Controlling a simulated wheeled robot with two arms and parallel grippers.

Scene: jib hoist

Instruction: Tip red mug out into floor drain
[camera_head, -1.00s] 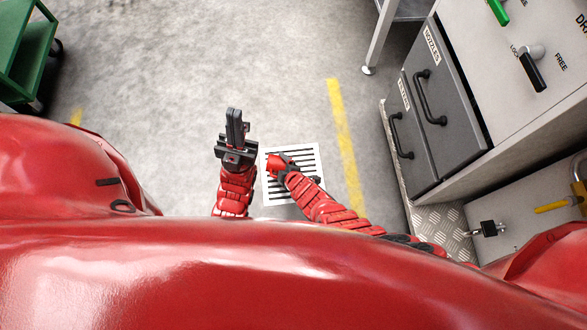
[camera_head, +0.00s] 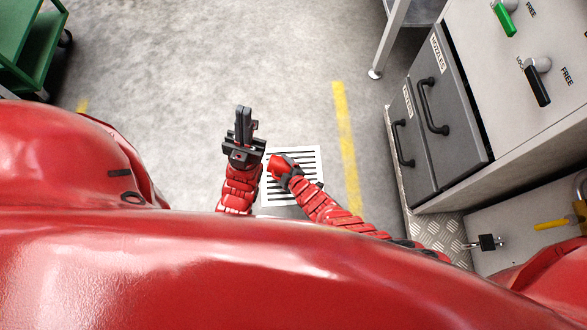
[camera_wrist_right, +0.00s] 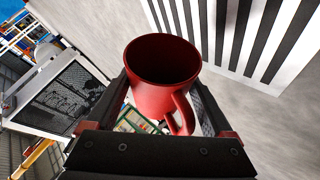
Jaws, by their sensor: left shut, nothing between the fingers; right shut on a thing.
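The floor drain (camera_head: 308,160) is a white square grate with dark slots in the grey floor; it also shows at the upper right of the right wrist view (camera_wrist_right: 285,35). My right gripper (camera_head: 285,173) is over the drain, shut on the red mug (camera_head: 277,165). In the right wrist view the red mug (camera_wrist_right: 158,90) sits between the fingers, its handle towards the palm. Its mouth points towards the side where the floor and drain show, so it looks tilted; its inside is dark and any contents cannot be made out. My left gripper (camera_head: 243,125) is shut and empty, just left of the drain.
A yellow floor line (camera_head: 347,145) runs right of the drain. A grey cabinet with drawers (camera_head: 430,110) and a tread plate (camera_head: 435,225) stand further right. A green cart (camera_head: 40,50) is at the upper left. The floor beyond the grippers is clear.

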